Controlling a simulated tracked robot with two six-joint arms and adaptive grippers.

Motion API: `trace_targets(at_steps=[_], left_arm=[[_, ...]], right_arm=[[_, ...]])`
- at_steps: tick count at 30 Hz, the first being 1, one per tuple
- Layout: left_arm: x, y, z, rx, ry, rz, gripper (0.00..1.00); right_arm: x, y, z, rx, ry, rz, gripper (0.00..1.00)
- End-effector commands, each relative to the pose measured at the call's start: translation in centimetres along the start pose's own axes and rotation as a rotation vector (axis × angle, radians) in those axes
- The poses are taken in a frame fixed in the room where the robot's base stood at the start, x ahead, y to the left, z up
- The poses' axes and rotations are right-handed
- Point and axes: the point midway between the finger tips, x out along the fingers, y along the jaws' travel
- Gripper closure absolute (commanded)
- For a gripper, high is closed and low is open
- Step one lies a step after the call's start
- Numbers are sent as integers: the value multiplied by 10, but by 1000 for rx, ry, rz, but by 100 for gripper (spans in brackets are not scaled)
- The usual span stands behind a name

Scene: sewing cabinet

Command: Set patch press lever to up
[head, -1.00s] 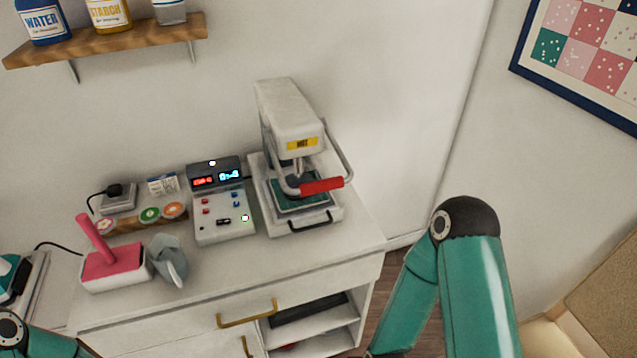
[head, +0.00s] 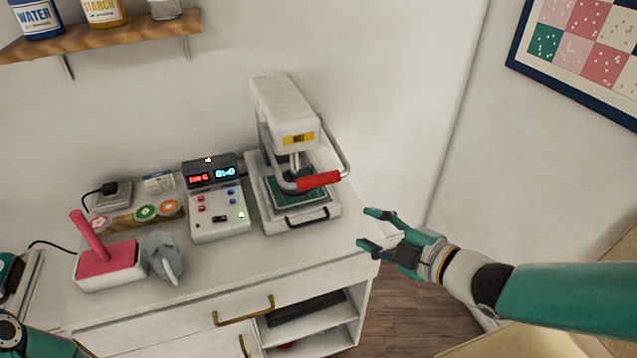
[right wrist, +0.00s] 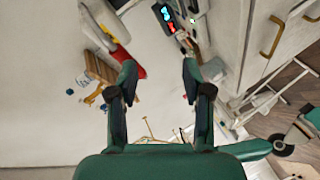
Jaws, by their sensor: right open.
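The white patch press (head: 282,105) stands at the right end of the cabinet top. Its lever is a metal bar with a red grip (head: 319,181), lowered across the front of the press just above the green pad (head: 290,192). My right gripper (head: 367,228) is open and empty, to the right of and below the red grip, apart from it, at the cabinet's right edge. In the right wrist view, the open fingers (right wrist: 158,76) show with a red part, probably the grip (right wrist: 127,60), beside the left finger. Only part of my left arm shows; its gripper is out of view.
A control box (head: 217,203) with lit displays stands left of the press. Further left are a pink-handled tool (head: 108,262), a grey-blue object (head: 164,258) and thread spools (head: 147,211). A shelf (head: 110,38) hangs above. Space right of the press is free.

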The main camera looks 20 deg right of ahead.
Motion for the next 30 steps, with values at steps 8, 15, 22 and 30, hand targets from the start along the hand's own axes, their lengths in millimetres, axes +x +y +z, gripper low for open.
trace_targets(at_steps=[8, 15, 22, 30], left_arm=[[2, -1, 0, 0, 0, 0, 100], [-8, 3, 0, 0, 0, 0, 100], [-17, 6, 0, 0, 0, 0, 100], [-23, 8, 0, 0, 0, 0, 100]], right_arm=[[-46, 38, -36, -422, 60, 106, 50], [-37, 43, -42, -452, 70, 109, 50], [-2, 43, -45, -450, 71, 107, 50], [55, 49, -49, -450, 67, 107, 50]])
